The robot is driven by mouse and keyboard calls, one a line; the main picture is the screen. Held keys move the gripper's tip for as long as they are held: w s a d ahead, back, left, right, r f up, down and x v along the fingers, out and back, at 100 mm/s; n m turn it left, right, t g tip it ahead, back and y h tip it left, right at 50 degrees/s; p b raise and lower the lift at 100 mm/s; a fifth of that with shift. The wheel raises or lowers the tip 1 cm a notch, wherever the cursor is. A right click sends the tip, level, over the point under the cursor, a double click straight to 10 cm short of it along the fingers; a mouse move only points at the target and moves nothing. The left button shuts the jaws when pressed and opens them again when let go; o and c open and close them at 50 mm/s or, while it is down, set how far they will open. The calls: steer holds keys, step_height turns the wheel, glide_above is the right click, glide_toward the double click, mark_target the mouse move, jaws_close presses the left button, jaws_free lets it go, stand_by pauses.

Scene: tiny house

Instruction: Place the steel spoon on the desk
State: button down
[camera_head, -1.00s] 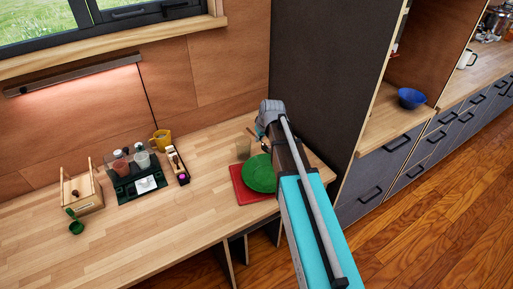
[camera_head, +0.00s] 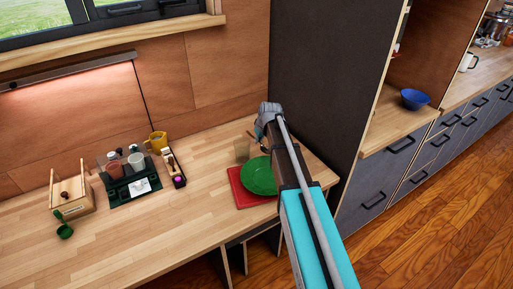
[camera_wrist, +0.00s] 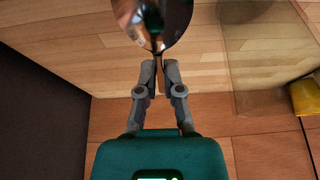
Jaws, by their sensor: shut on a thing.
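In the wrist view the steel spoon (camera_wrist: 178,20) is between the fingertips of my gripper (camera_wrist: 160,68), which is shut on it. Its shiny bowl points to the top of the picture, partly cut off by the edge. The wooden desk (camera_head: 130,232) lies below the spoon and shows behind it in the wrist view (camera_wrist: 110,70). I cannot tell whether the spoon touches the desk. In the head view my arm reaches over the desk's right end, and the arm mostly hides my gripper and the spoon.
A green plate (camera_head: 259,176) on a red tray (camera_head: 238,196) lies near my arm, with a clear container (camera_head: 242,150) behind it. A dark panel (camera_head: 318,75) bounds the right. The desk's front left is clear.

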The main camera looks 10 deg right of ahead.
mark_target(257, 149)
steer(key=shift+w+d+f+b, duration=0.1)
steer(key=shift+w+f+b, duration=0.35)
steer(key=shift+f+b, duration=1.6)
steer(key=c, duration=0.8)
jaws_free()
steer(key=shift+r, duration=0.1)
steer(key=p+v, duration=1.1)
steer(key=v, duration=0.1)
steer(key=shift+s, duration=0.1)
